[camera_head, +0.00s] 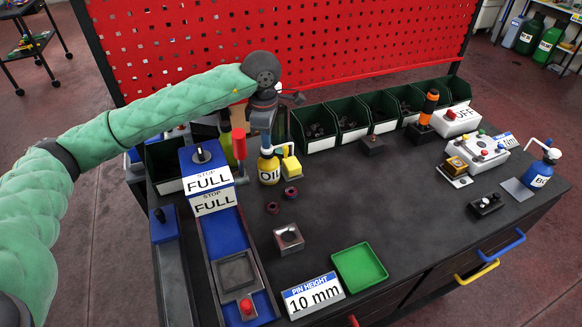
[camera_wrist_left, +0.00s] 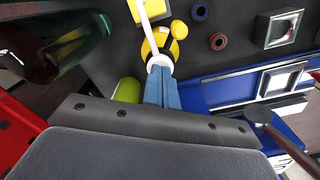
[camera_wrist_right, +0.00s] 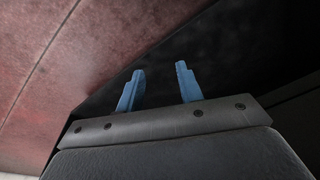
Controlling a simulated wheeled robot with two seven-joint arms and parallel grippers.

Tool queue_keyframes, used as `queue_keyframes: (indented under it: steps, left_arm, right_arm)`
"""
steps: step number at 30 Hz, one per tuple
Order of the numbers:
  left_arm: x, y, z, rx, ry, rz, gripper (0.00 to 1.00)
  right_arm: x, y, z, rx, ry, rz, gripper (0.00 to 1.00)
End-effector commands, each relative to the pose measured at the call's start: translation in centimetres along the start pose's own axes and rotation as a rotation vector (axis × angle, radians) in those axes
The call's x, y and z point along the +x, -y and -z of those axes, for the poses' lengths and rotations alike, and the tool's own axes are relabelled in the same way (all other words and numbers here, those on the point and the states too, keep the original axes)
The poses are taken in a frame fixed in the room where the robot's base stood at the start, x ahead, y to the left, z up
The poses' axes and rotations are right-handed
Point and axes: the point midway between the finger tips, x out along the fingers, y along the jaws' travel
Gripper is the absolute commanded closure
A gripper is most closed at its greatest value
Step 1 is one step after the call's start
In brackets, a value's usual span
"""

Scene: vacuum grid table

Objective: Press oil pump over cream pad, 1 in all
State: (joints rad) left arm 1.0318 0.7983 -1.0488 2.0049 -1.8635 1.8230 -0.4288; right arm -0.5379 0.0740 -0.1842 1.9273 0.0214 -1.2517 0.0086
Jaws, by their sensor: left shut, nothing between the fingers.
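The oil pump (camera_head: 268,170) is a yellow bottle labelled "OIL", standing upright on the dark table left of centre. In the left wrist view its yellow body (camera_wrist_left: 154,46) shows below a white top and spout (camera_wrist_left: 148,14). My left gripper (camera_head: 266,146) points down right over the pump top. Its blue fingers (camera_wrist_left: 160,72) are shut with nothing between them, at or just above the white top; contact is unclear. My right gripper (camera_wrist_right: 158,82) is open and empty, seen only in its wrist view.
A red-handled device (camera_head: 238,150) and a "FULL" sign stand close left of the pump. Green bins (camera_head: 316,128) line the back. A green tray (camera_head: 360,268) lies at the front. The table's middle is clear.

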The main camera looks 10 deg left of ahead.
Motion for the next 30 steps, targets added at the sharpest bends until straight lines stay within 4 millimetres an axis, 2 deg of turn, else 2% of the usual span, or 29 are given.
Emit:
queue_keyframes:
  steps: [9,19,30]
  left_arm:
    - [0.1,0.1,0.0,0.001,-0.001,0.003,1.00]
    - [-1.4,0.0,0.0,0.001,-0.001,0.001,1.00]
    - [-2.7,0.0,0.0,0.001,0.000,0.001,1.00]
  right_arm:
    - [-0.4,0.1,-0.1,0.000,-0.001,0.001,0.64]
    - [0.1,0.2,-1.0,0.001,0.015,0.002,0.64]
    - [-0.5,0.1,-0.2,0.000,0.002,0.001,0.64]
